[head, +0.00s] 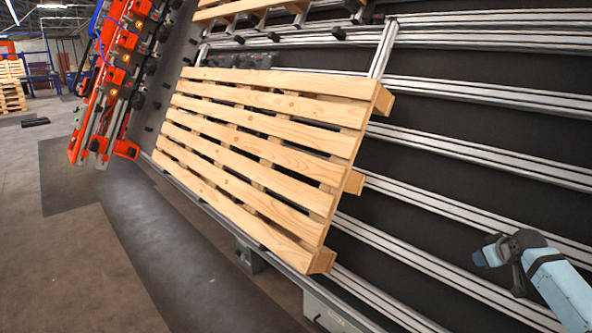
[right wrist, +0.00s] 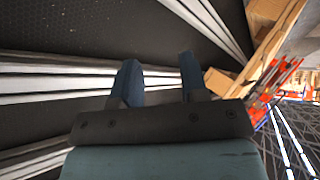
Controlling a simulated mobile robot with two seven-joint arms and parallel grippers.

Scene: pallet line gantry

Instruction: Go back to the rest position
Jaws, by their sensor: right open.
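My right gripper (head: 490,253) is at the lower right of the head view, to the right of the wooden pallet (head: 262,150) and apart from it. In the right wrist view its two blue fingers (right wrist: 157,78) stand apart with nothing between them. The wooden pallet leans tilted against the slanted rail frame. Its edge also shows at the upper right of the right wrist view (right wrist: 268,45). My left gripper is in neither view.
Grey metal rails (head: 480,155) run across the dark panel behind the pallet. An orange machine head (head: 115,70) stands at the upper left. Part of a second pallet (head: 235,8) shows at the top. Stacked pallets (head: 12,88) are far left. The floor (head: 75,255) at lower left is clear.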

